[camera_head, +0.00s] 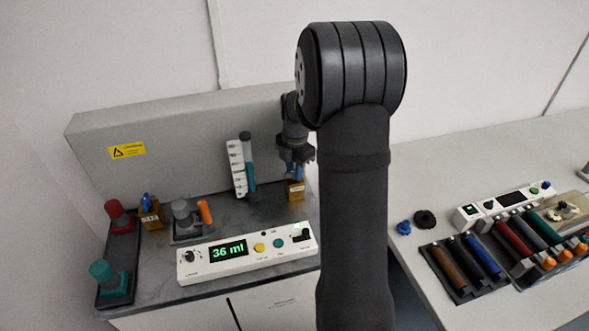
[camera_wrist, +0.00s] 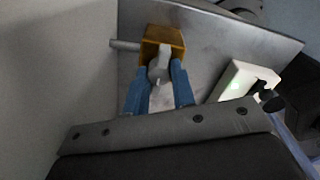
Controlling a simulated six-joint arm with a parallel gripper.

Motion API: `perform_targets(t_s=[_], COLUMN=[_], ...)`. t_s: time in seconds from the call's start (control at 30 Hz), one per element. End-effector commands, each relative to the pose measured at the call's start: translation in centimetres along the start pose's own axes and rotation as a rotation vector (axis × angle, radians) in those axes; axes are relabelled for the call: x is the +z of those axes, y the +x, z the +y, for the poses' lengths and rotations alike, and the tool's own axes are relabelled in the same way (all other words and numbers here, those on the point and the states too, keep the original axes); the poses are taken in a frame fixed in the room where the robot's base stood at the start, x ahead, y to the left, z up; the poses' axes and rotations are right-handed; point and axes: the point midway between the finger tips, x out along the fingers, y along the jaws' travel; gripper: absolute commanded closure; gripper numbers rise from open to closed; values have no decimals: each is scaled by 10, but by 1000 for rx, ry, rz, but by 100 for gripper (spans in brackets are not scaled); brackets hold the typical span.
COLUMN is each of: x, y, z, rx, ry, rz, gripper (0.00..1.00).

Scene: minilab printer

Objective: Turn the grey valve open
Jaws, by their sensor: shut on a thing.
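The grey valve is a brass block (camera_wrist: 163,37) with a grey handle (camera_wrist: 160,65) and a pipe stub at its left in the wrist view. In the head view its brass body (camera_head: 295,190) stands on the dark bench top, right of the white graduated scale. My gripper (camera_wrist: 161,75) has its blue fingers on either side of the grey handle and is shut on it. In the head view my gripper (camera_head: 295,165) is right above the brass body, and the handle is mostly hidden there.
A white panel (camera_head: 248,254) reading "36 ml" stands in front. A second brass valve (camera_head: 151,216) with a blue handle, red and teal knobs (camera_head: 108,272), and an orange-handled device (camera_head: 204,212) stand at left. The graduated scale (camera_head: 237,170) is close to my gripper's left.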

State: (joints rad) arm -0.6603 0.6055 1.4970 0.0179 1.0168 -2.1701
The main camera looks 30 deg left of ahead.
Motion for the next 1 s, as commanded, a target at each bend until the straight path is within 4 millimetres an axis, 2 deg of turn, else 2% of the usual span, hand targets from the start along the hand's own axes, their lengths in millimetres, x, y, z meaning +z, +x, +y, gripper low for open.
perform_targets(t_s=[0.37, 1.0], x=[0, 0], y=[0, -1], z=[0, 1], rx=[1, 2], ry=[149, 739], rz=[-5, -21], gripper=[100, 100])
